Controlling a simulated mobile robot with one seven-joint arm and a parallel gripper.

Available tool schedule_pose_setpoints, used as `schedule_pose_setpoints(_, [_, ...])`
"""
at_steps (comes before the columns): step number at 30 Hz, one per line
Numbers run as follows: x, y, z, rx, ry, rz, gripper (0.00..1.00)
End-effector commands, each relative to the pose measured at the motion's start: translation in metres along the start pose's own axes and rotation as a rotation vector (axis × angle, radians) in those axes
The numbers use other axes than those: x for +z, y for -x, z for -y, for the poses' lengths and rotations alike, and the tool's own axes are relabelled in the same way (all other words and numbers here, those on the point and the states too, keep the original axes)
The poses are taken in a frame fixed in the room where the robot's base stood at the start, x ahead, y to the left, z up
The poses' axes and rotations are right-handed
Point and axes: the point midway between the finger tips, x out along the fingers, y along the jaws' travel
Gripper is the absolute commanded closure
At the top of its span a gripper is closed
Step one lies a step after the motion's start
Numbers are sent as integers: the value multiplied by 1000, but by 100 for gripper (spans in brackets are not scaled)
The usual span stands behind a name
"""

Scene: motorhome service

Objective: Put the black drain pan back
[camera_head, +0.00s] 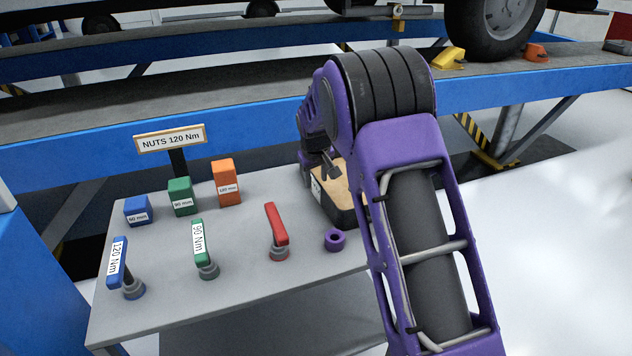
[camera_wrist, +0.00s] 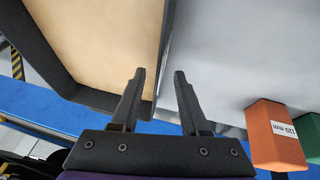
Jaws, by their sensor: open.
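The black drain pan (camera_head: 345,217) stands at the right end of the grey table, with a tan inside and dark walls. My arm hides part of it in the head view. In the wrist view the pan (camera_wrist: 36,52) fills the left side. My gripper (camera_wrist: 159,73) is open and empty, its two fingers on either side of the line of the pan's right wall. I cannot tell whether they touch it. In the head view my gripper (camera_head: 331,172) is over the pan's far part.
Blue (camera_head: 138,210), green (camera_head: 181,196) and orange (camera_head: 227,182) blocks stand on the table (camera_head: 170,313). The orange block (camera_wrist: 274,133) is right of my gripper in the wrist view. Several torque tools and a purple ring (camera_head: 335,239) are nearer. A blue lift (camera_head: 240,125) runs behind.

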Motion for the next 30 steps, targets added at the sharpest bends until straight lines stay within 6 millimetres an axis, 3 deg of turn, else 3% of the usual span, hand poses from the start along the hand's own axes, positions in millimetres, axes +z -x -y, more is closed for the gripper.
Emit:
schedule_pose_setpoints(6, [-2, 52, 0, 0, 1, -4, 55])
schedule_pose_setpoints(12, [-1, 82, 0, 0, 0, -2, 55])
schedule_pose_setpoints(26, [0, 93, 0, 0, 0, -1, 55])
schedule_pose_setpoints(30, [-9, 103, -6, 25, 23, -25, 55])
